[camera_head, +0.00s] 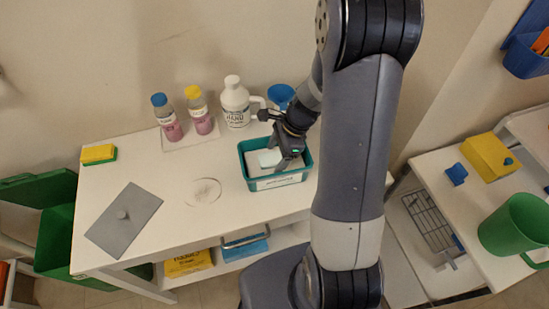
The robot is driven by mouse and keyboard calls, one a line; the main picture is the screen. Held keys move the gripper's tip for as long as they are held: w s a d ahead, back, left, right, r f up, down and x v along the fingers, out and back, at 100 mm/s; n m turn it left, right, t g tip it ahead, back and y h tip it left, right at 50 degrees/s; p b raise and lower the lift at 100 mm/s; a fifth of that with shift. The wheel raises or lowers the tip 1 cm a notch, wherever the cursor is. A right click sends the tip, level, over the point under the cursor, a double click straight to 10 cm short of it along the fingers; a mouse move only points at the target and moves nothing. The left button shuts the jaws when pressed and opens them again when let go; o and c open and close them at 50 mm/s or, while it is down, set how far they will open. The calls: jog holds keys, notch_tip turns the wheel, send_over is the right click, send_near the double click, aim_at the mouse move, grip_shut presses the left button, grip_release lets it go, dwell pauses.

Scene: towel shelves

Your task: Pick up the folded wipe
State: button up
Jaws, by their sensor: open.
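A folded wipe (267,158), pale and small, lies in a teal tray (249,181) with a white label on its front, at the right part of the white table. My gripper (280,166) is open and points down into the tray, right at the wipe. One finger hides part of the wipe. I cannot tell whether the fingers touch it.
Behind the tray stand a white jug (236,104), a blue funnel (281,94) and two pink-filled bottles (203,118). The table (165,262) is clear around a smudge mark.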

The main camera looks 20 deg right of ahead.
aim_at(277, 157)
jog(key=c, duration=1.1)
jog(key=shift+o, duration=0.2)
notch_tip(277, 157, up, 10)
jog(key=shift+r, duration=0.1)
